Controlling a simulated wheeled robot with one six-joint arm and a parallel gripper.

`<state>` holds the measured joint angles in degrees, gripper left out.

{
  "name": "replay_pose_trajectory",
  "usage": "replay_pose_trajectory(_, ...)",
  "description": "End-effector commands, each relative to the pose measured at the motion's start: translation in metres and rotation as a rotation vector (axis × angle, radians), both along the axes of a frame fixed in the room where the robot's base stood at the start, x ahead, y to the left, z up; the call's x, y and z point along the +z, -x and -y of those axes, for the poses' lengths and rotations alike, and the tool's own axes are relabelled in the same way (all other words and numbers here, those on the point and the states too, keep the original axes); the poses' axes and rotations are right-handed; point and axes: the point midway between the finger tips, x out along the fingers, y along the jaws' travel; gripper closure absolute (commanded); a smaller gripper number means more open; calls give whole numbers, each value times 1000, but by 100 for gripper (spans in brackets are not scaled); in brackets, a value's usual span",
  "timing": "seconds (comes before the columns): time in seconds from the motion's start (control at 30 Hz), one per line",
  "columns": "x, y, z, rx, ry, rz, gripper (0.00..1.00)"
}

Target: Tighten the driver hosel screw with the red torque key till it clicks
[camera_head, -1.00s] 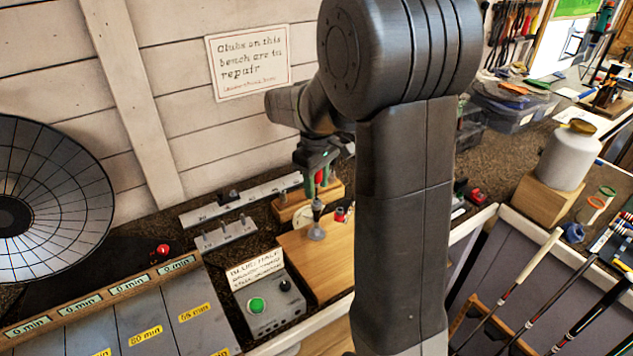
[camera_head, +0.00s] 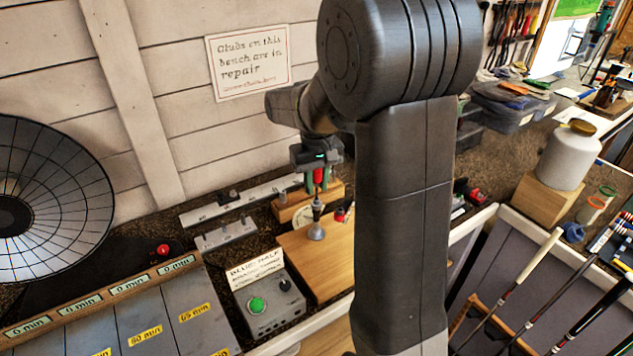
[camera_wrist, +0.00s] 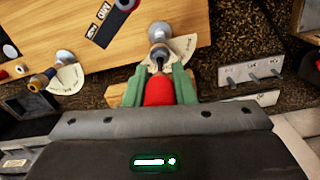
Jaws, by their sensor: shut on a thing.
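My gripper (camera_head: 319,187) has green fingers shut on the red torque key (camera_wrist: 158,92). The red handle also shows between the fingers in the head view (camera_head: 319,176). The key points down over a dark, upright hosel piece (camera_head: 317,208) on a rounded grey base (camera_head: 316,232), the driver part as far as I can tell. In the wrist view the key's tip meets or nearly meets the dark top of this silver piece (camera_wrist: 159,33). I cannot tell whether the tip is seated in the screw. A pale paper tag (camera_wrist: 184,47) lies beside it.
A wooden board (camera_head: 325,262) lies under the work. A second silver piece with a tag (camera_wrist: 64,58) stands left in the wrist view. A grey box with a green button (camera_head: 262,302) and a metal peg rack (camera_head: 226,234) are close by. The wall is behind.

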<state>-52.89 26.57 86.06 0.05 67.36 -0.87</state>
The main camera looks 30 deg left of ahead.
Motion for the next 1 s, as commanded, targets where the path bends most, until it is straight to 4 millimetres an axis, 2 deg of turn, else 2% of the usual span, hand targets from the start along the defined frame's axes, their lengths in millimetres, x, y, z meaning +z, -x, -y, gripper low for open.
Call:
replay_pose_trajectory(0.3,0,0,0,-21,1,-1,100)
replay_pose_trajectory(0.73,-1,0,0,-449,1,-1,100)
replay_pose_trajectory(1.0,-1,0,0,-502,2,-1,100)
